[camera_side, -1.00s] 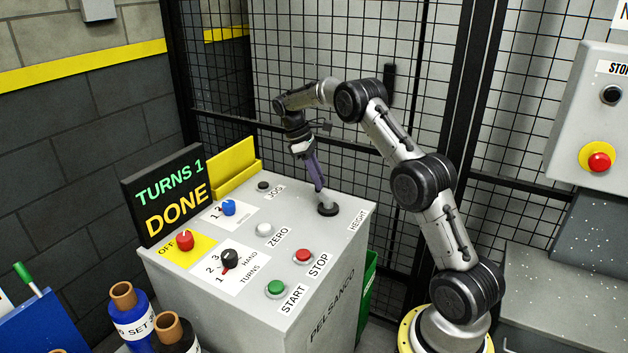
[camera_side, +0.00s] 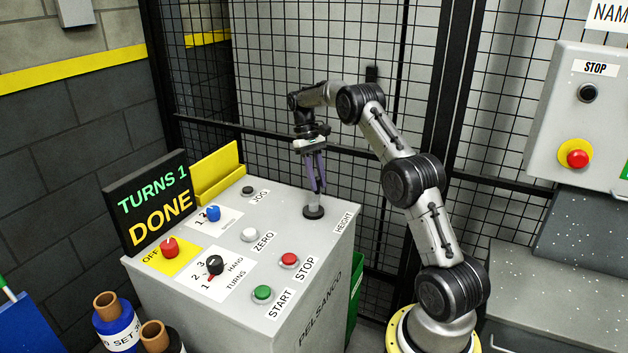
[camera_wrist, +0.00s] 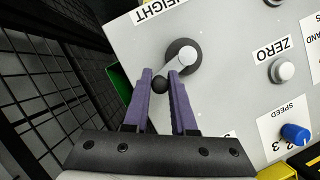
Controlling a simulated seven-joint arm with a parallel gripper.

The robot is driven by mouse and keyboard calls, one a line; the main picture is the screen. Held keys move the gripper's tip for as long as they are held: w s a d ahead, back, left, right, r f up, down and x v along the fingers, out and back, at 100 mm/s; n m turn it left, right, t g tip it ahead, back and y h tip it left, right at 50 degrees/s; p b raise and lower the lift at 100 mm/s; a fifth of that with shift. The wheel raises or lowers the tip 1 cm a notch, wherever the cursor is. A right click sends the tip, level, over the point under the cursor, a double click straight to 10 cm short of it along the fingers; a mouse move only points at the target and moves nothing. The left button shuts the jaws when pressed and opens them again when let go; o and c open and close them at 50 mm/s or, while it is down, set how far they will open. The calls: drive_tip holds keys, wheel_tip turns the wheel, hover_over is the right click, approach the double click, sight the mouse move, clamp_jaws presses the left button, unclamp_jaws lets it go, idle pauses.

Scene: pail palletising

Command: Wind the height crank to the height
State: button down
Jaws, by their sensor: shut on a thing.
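The height crank has a dark round hub (camera_side: 314,212) on the panel top, beside the HEIGHT label (camera_side: 344,222). In the wrist view its pale arm (camera_wrist: 176,65) runs from the hub down-left to a dark knob (camera_wrist: 160,85). My gripper (camera_side: 317,189) is above the hub, pointing down, with its purple fingers shut on the crank knob. The fingers (camera_wrist: 159,76) lie on both sides of the knob in the wrist view. The display (camera_side: 152,203) reads TURNS 1 and DONE. The fingers partly hide the crank in the side view.
The panel also carries a black HAND TURNS selector (camera_side: 214,264), a red OFF knob (camera_side: 169,247), a blue knob (camera_side: 213,213), and ZERO (camera_side: 249,235), JOG, green START (camera_side: 262,293) and red STOP (camera_side: 289,260) buttons. Mesh fencing (camera_side: 270,80) stands behind.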

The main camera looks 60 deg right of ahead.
drive_tip(key=shift+s+d+r+m, duration=0.15)
drive_tip(key=shift+s+d+m, duration=0.05)
drive_tip(key=shift+s+m, duration=0.1)
drive_tip(key=c, duration=0.9)
unclamp_jaws()
drive_tip(key=shift+o, duration=0.8)
drive_tip(key=shift+w+a, duration=0.1)
drive_tip(key=v, duration=0.7)
drive_tip(key=shift+r, duration=0.15)
